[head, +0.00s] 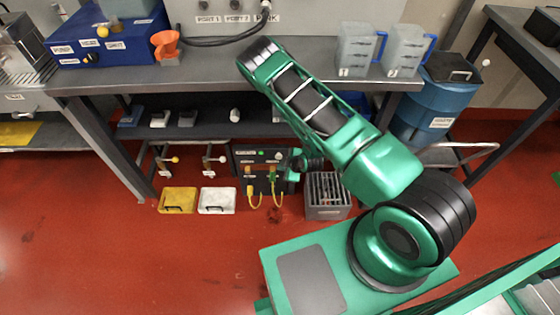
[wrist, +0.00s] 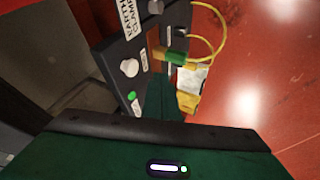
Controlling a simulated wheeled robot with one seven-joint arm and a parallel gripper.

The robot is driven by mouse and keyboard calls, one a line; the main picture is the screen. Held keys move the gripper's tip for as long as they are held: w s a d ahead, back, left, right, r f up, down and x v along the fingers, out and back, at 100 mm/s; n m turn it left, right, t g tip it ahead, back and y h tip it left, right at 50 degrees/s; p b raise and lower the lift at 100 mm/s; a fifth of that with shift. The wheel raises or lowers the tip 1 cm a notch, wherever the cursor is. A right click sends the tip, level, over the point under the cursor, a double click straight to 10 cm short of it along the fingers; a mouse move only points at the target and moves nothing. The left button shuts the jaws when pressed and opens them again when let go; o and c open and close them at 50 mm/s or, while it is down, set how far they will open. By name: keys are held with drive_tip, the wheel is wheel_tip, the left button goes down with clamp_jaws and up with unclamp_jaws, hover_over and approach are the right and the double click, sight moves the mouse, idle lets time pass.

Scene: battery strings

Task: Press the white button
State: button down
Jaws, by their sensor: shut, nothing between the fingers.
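The white button (wrist: 130,67) is a round white knob on a dark panel (wrist: 112,57) in the wrist view. A lit green lamp (wrist: 132,97) sits below it. In the head view the white button (head: 279,156) is small, on the right of the panel's upper part. My gripper (wrist: 162,84) is shut and empty in the wrist view, its dark green fingers to the right of and below the button, with a gap seen between them in the picture. In the head view my gripper (head: 298,162) is beside the panel's right side. Whether it touches the panel cannot be told.
Yellow cables (wrist: 212,12) with a green and yellow plug (wrist: 172,56) leave the panel close to my fingers. A grey slotted crate (head: 327,212) stands right of the panel. Yellow (head: 177,200) and white (head: 216,201) trays lie left. The bench (head: 110,79) is overhead.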

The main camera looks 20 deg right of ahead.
drive_tip(key=shift+w+d+f, duration=0.1)
drive_tip(key=shift+w+d, duration=0.05)
drive_tip(key=shift+w, duration=0.6)
drive_tip(key=shift+w+d+f, duration=0.15)
drive_tip(key=shift+w+d, duration=0.05)
drive_tip(key=shift+w, duration=0.5)
drive_tip(key=shift+w+d+f, duration=0.1)
drive_tip(key=shift+w+d, duration=0.05)
drive_tip(key=shift+w, duration=0.6)
drive_tip(key=shift+w+d, duration=0.3)
drive_tip(key=shift+w, duration=0.4)
drive_tip(key=shift+w+d+r, duration=0.15)
drive_tip(key=shift+w, duration=0.2)
approach(280, 155)
drive_tip(key=s+a, duration=0.2)
drive_tip(key=s, duration=0.4)
drive_tip(key=shift+w+d, duration=0.1)
drive_tip(key=shift+d, duration=0.1)
